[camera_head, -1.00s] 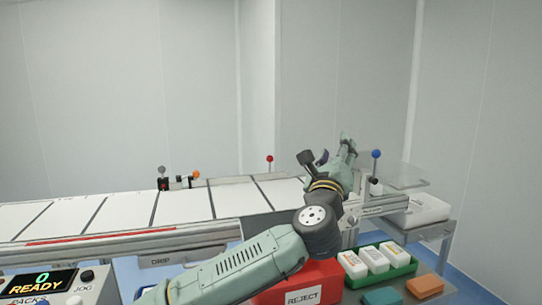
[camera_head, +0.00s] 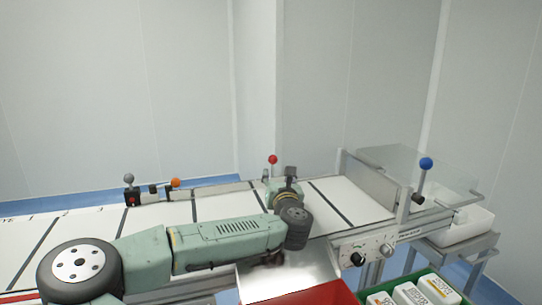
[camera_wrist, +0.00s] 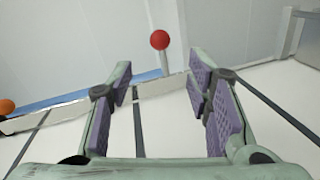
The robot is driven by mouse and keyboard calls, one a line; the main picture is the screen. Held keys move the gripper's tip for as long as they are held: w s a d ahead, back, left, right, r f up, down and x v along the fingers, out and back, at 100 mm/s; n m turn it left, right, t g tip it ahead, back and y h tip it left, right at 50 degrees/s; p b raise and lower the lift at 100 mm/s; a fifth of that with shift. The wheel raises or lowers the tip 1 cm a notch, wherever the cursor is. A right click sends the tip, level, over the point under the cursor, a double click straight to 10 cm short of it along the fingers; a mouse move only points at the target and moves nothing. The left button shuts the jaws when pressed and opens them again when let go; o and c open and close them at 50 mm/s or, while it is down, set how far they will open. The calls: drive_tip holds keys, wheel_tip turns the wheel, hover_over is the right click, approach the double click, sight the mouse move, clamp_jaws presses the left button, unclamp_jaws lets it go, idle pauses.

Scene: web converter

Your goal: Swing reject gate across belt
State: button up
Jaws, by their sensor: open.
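A red ball knob (camera_head: 272,159) on a short stem stands at the far edge of the white belt (camera_head: 345,199). It also shows in the wrist view, upper middle, where the red knob (camera_wrist: 160,40) rises above a pale strip (camera_wrist: 163,88) along the belt's far side. I cannot tell for sure whether this strip is the reject gate. My gripper (camera_wrist: 160,85) is open and empty, its purple-padded fingers spread left and right over the belt. The knob lies beyond the fingertips, roughly between them and apart from both. In the head view, my wrist hides part of the gripper.
A blue-knobbed lever (camera_head: 426,164) and a clear panel (camera_head: 415,170) stand at the belt's right end. An orange knob (camera_head: 175,183) and a grey knob (camera_head: 129,178) are farther left. A red bin (camera_head: 300,297) and a green tray (camera_head: 447,283) with white packs sit in front.

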sight(273, 161)
drive_tip(key=shift+w+r, duration=0.15)
drive_tip(key=shift+w, duration=0.5)
drive_tip(key=w+p, duration=0.1)
drive_tip(key=w, duration=0.2)
drive_tip(key=w+p, duration=0.1)
drive_tip(key=w, duration=0.2)
drive_tip(key=w+a+p, duration=0.1)
drive_tip(key=w, duration=0.2)
drive_tip(key=shift+w+a, duration=0.1)
drive_tip(key=shift+w, duration=0.1)
drive_tip(key=shift+c, duration=0.3)
clamp_jaws()
